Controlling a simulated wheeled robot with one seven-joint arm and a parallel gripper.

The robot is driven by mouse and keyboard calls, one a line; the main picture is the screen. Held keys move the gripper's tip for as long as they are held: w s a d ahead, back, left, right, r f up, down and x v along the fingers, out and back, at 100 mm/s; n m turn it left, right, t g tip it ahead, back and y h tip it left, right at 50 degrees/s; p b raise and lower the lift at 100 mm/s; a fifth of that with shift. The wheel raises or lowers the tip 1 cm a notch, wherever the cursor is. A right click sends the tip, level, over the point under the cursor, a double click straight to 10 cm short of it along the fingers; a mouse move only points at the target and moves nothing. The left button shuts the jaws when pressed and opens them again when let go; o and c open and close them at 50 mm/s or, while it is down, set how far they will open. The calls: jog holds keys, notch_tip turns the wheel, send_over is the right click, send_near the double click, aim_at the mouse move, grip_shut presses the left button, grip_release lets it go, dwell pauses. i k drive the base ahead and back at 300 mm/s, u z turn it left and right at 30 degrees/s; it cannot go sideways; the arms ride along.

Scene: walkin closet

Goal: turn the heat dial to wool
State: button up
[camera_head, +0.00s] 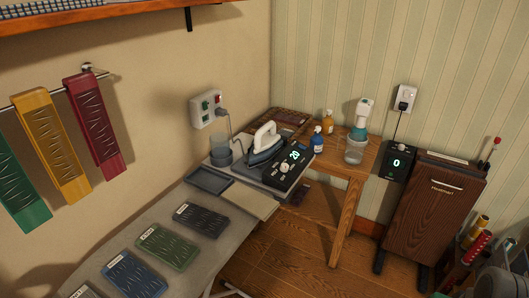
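A black control box (288,172) with a lit display that seems to read 20 stands on the end of the ironing surface, just right of a white and grey iron (264,146). A small pale round knob (283,167) sits on its face below the display. The iron rests on a flat base. A second black box (397,163) with a lit 0 and a knob (403,148) on top is on the right wall. The dial markings, including any wool mark, are too small to read. My gripper is not clearly seen.
Several dark labelled cloth pads (167,246) lie along the ironing surface. A wooden table (347,188) with bottles and a pump jar (355,150) stands behind. A brown wooden press (436,209) stands at right. Coloured strips (95,125) hang at left. Wooden floor (300,240) shows between.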

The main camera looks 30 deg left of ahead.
aim_at(284, 167)
jog(key=u, duration=0.85)
jog(key=i, duration=1)
jog(key=u, duration=1.35)
jog(key=i, duration=0.3)
jog(key=u, duration=0.15)
